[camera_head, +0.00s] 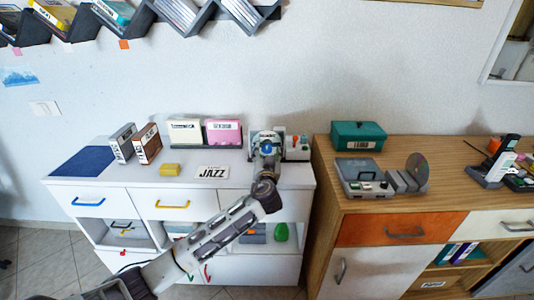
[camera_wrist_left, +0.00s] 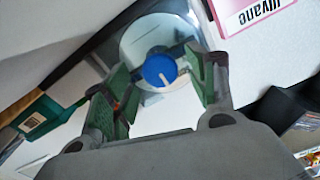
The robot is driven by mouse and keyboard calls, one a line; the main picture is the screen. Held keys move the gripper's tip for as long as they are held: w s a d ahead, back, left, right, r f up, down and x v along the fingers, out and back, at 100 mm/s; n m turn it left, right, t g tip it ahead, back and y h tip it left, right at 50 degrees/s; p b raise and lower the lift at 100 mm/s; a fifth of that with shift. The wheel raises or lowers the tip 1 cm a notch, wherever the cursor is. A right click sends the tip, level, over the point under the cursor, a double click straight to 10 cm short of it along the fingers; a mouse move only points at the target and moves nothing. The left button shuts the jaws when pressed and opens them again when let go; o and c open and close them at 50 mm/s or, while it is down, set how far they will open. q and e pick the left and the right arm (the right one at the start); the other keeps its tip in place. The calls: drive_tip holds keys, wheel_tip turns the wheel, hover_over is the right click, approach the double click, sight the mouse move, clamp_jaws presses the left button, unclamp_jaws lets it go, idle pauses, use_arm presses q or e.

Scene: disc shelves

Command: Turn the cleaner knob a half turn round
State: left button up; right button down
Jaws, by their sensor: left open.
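The cleaner (camera_head: 266,132) is a pale device at the right end of the white cabinet top, with a blue round knob (camera_head: 267,147). In the left wrist view the knob (camera_wrist_left: 160,70) has a white pointer line and sits in front of a round pale disc (camera_wrist_left: 142,36). My left gripper (camera_wrist_left: 157,76) is open, with its green-padded fingers on either side of the knob. I cannot tell whether they touch it. In the head view my left gripper (camera_head: 265,157) is at the cleaner and hides its lower front. My right gripper is not in view.
Next to the cleaner are a small device with an orange knob (camera_head: 297,146) and a pink case (camera_head: 223,132). A wooden cabinet (camera_head: 390,208) with a teal box (camera_head: 357,136) stands to the right.

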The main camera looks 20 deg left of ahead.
use_arm(q)
drive_tip(key=shift+w+a, duration=0.1)
drive_tip(key=shift+w, duration=0.25)
drive_tip(key=c, duration=1)
drive_tip(key=shift+c, duration=0.2)
